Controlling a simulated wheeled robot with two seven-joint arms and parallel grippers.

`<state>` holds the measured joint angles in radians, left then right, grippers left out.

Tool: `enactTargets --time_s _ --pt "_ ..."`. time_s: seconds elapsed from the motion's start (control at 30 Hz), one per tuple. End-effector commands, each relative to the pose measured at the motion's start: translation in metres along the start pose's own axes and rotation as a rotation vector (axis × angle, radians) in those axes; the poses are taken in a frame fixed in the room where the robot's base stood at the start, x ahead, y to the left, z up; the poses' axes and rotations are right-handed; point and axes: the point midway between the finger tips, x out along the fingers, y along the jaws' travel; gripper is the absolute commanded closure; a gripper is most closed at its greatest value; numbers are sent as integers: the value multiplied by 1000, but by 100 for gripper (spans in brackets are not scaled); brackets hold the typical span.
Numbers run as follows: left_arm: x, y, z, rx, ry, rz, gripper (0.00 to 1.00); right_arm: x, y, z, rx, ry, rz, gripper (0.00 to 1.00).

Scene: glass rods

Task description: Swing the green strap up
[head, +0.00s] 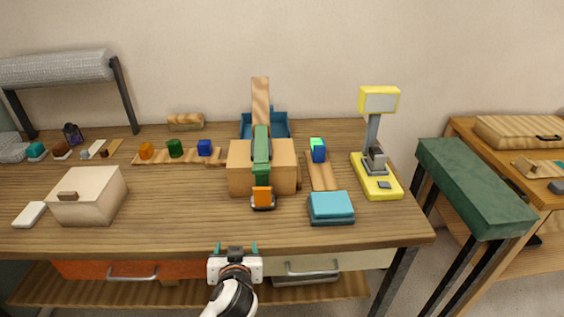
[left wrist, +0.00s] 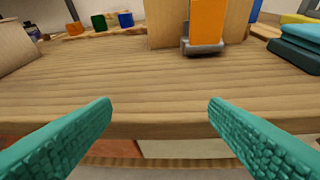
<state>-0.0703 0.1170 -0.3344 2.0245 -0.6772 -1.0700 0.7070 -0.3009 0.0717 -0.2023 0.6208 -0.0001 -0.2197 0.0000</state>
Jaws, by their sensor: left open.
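The green strap (head: 262,150) runs over the top and down the front of a wooden box (head: 240,170) on the table. An orange tab (head: 262,195) is at its lower end, over a grey metal catch (head: 262,207). In the left wrist view the orange tab (left wrist: 207,20) hangs above the grey catch (left wrist: 203,48); the green part is out of that view. My left gripper (head: 236,250) is open and empty at the table's front edge, below and in front of the tab. Its teal fingers (left wrist: 160,110) are spread wide. My right gripper is not in view.
A teal folded stack (head: 331,206) lies right of the box, and a yellow lamp-like device (head: 378,180) stands farther right. A cream box (head: 90,195) stands at the left. Coloured blocks (head: 175,148) sit on a wooden strip behind. The table front between is clear.

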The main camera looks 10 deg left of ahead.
Motion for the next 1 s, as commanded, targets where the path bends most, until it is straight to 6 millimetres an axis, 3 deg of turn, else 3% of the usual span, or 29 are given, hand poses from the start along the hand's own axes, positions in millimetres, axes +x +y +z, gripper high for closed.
enactTargets --time_s 0.2,0.4,0.67,1.0 --pt "19 -30 70 -53 -250 -14 31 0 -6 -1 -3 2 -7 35" --pt "21 -53 117 -78 -418 -53 31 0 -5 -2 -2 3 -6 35" --pt "41 -58 138 -80 -452 -61 31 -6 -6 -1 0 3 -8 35" --pt "102 -61 166 -80 -449 -61 31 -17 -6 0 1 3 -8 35"
